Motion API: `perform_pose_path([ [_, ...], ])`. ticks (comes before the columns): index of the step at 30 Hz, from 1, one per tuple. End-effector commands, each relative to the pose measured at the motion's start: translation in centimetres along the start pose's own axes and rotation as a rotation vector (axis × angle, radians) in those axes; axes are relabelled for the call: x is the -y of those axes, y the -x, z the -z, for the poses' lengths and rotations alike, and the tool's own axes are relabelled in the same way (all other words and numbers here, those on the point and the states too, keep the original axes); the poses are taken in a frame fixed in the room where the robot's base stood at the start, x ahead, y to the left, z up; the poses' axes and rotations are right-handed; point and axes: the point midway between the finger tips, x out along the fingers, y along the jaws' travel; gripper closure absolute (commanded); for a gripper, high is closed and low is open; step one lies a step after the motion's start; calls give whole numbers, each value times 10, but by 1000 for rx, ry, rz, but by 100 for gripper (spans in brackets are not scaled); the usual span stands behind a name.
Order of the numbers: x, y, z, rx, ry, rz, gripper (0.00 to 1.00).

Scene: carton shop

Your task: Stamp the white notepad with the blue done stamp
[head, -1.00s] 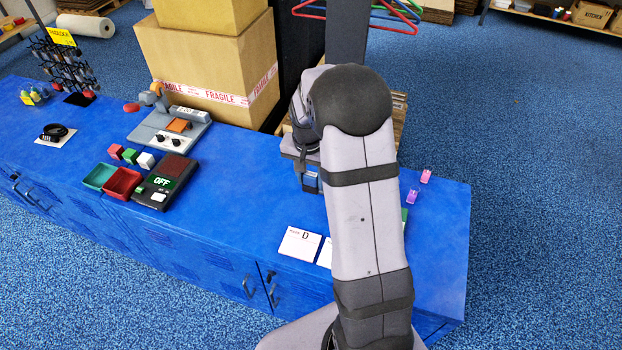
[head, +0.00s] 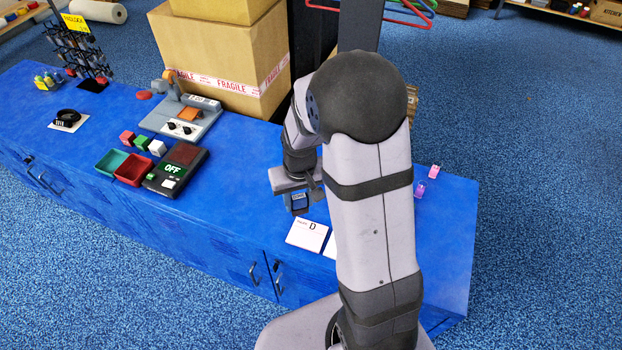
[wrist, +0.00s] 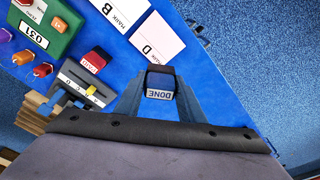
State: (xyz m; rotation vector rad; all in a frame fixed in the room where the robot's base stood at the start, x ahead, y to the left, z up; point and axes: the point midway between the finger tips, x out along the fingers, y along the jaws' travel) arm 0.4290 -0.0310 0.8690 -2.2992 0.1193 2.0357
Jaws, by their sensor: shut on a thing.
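My gripper (wrist: 160,82) is shut on the blue done stamp (wrist: 160,95), whose "DONE" label faces the wrist camera. In the head view the stamp (head: 299,204) hangs from my gripper, just behind a white pad marked "D" (head: 307,236). I cannot tell which one is the notepad. My arm covers part of the second pad in the head view.
A red stamp-like block (wrist: 94,60), a slider with a yellow knob (wrist: 89,89) and a green box marked "031" (wrist: 48,30) stand nearby in the wrist view. A dark device reading "OFF" (head: 176,168) and a red tray (head: 133,169) stand left in the head view.

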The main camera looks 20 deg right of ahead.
Motion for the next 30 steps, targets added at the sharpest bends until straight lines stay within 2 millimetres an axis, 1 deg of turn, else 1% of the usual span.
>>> perform_pose_path([
  [1,1,13,-10,5,14,2,79],
  [3,-2,15,-20,8,6,2,79],
  [8,-15,16,-43,15,-56,-1,79],
  [11,-26,16,-61,20,-121,-6,79],
  [15,-42,15,-90,26,-235,-17,79],
  [21,-62,13,-123,23,-421,-45,79],
  [25,-73,7,-131,15,-534,-67,79],
  [27,-81,2,-126,6,-602,-78,79],
  [30,-88,-2,-116,-1,-652,-83,79],
])
